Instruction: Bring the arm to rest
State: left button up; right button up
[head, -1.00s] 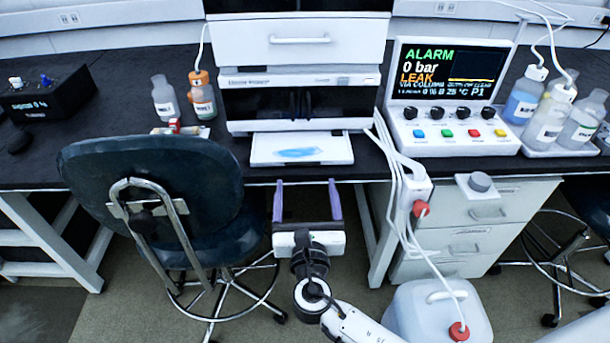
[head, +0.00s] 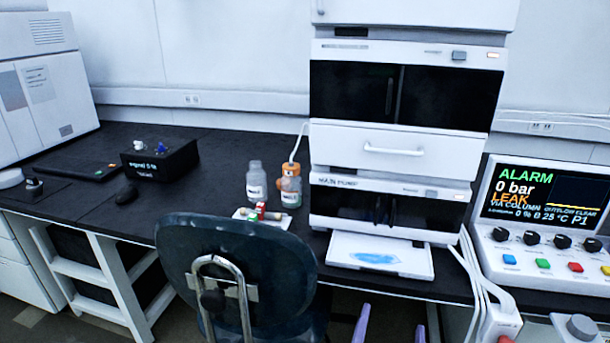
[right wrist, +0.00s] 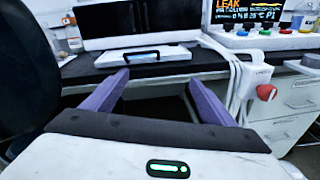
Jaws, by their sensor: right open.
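My right gripper (head: 391,325) shows at the bottom edge of the head view, where only its two purple fingertips are visible. They are wide apart with nothing between them. In the right wrist view the same gripper (right wrist: 158,80) points at the bench front, its fingers spread and empty. It is in front of the bench edge, below and short of the white tray (head: 345,262) with a blue patch of liquid. The rest of the right arm is outside the head view. My left gripper is in neither view.
A dark chair (head: 240,262) stands left of the gripper. The black bench (head: 120,215) carries the instrument stack (head: 400,145), bottles and a black box (head: 160,160). Right of the gripper are white cables (head: 478,275) and the control panel (head: 545,245), whose screen reads ALARM, 0 bar, LEAK.

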jog(key=s+d+f+m+g+y, duration=0.1)
jog(key=s+d+f+m+g, duration=0.3)
jog(key=s+m, duration=0.5)
jog(key=s+d+f+m+g+y, duration=0.25)
jog(key=s+f+m+g, duration=0.35)
jog(key=m, duration=0.5)
jog(key=s+a+r+m+g+y, duration=0.2)
jog(key=s+a+m+y, duration=0.15)
jog(key=s+m, duration=0.5)
jog(key=w+a+f+n+t+y, duration=0.1)
jog(key=w+a+f+t+y, duration=0.1)
jog(key=a+f, duration=0.4)
notch_tip(320, 180, down, 4)
jog(key=w+t, duration=0.1)
jog(key=t, duration=0.1)
jog(key=shift+w+a+n+t, duration=0.15)
jog(key=shift+a+n+t, duration=0.2)
jog(key=shift+a+t, duration=0.05)
